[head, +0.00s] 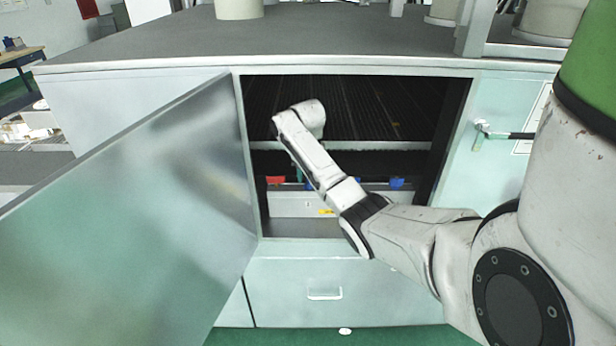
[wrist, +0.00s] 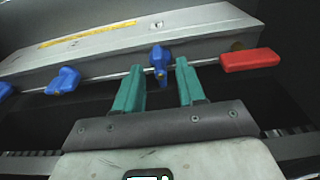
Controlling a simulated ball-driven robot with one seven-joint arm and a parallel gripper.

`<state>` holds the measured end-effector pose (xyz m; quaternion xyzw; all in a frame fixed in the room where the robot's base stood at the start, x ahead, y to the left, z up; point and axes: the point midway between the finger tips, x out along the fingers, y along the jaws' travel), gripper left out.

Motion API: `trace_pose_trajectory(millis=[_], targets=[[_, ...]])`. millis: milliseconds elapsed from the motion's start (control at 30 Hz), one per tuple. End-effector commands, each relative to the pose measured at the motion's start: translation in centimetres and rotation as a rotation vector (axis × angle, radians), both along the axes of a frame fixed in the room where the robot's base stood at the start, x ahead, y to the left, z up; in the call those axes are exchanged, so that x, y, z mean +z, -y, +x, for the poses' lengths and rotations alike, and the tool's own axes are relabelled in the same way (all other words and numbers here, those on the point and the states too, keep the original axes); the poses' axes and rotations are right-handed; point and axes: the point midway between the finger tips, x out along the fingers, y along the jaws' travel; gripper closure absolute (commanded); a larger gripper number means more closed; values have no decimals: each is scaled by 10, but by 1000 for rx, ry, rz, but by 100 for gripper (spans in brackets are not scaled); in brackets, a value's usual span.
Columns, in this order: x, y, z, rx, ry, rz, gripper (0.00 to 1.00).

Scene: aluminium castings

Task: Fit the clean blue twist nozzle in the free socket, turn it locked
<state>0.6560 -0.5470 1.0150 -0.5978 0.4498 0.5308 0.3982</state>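In the wrist view, my gripper (wrist: 159,68) has two green fingers and is open. A blue twist nozzle (wrist: 160,56) shows between the fingertips, with a visible gap on each side. Two more blue pieces, a near one (wrist: 63,80) and one cut by the frame edge (wrist: 5,90), are to the left. I cannot tell which nozzle is clean, and no free socket is clearly visible. In the head view my arm reaches into the open cabinet and hides most of the gripper; blue pieces show at right (head: 397,183) and beside the forearm (head: 357,179).
A red block (wrist: 250,59) is right of the nozzle; it also shows in the head view (head: 275,180). A grey bar (wrist: 110,48) carries a yellow strip (wrist: 87,34). The cabinet door (head: 130,220) stands open at left. The worktop (head: 330,35) lies above the opening.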

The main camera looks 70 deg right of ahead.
Motion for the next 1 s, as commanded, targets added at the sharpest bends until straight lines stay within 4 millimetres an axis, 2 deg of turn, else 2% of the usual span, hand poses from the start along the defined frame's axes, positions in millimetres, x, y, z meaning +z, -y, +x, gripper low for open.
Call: trace_pose_trajectory(millis=[433,500,667,1000], targets=[[85,-9,-2,0,3,-2,61],[92,-10,-2,0,2,-2,61],[100,-12,-3,0,1,0,61],[100,-12,-3,0,0,0,60]])
